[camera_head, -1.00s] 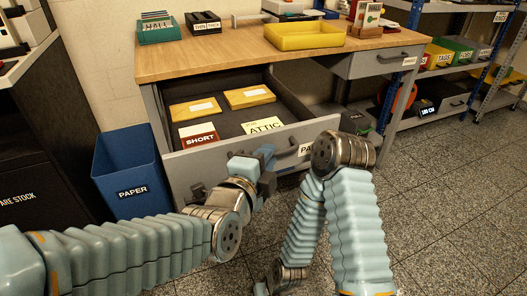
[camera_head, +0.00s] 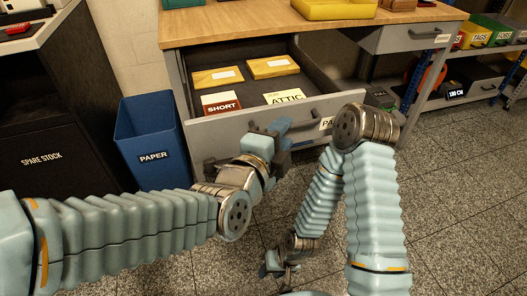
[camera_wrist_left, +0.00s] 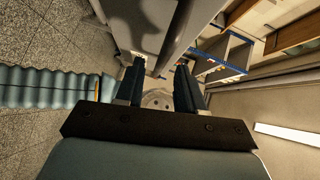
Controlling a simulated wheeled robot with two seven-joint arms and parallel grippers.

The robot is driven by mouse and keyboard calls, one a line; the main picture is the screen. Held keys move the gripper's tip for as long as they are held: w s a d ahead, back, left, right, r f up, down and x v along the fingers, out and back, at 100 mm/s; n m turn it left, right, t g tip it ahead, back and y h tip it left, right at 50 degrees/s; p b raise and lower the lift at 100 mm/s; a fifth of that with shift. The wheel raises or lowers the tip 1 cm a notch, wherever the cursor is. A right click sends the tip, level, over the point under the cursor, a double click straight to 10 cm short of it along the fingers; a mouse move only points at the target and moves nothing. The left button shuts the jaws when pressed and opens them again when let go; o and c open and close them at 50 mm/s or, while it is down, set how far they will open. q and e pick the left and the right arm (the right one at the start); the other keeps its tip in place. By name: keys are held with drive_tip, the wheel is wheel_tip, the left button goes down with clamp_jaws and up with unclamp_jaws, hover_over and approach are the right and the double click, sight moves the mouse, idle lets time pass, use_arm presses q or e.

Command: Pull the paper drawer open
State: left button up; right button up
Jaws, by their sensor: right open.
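The paper drawer (camera_head: 225,129) stands pulled out from under the left of the workbench, with its inside showing. Its grey front has a bar handle (camera_head: 303,125) and a label partly hidden by my right arm, reading "PA". Yellow packets, a red-and-white "SHORT" card and an "ATTIC" card lie inside. My left gripper (camera_head: 277,132) is at the drawer front, near the left end of the handle. In the left wrist view its fingers (camera_wrist_left: 159,75) are apart; I cannot tell whether they touch the handle. My right gripper (camera_head: 280,266) is open and empty, low over the floor.
A blue "PAPER" bin (camera_head: 150,130) stands on the floor left of the drawer, beside a dark "SPARE STOCK" cabinet (camera_head: 50,140). A yellow tray (camera_head: 335,8) is on the bench top. Shelves with bins stand at the right. The tiled floor at the lower right is clear.

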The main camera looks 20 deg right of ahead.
use_arm(q)
drive_tip(key=b+v, duration=0.1)
drive_tip(key=v, duration=1)
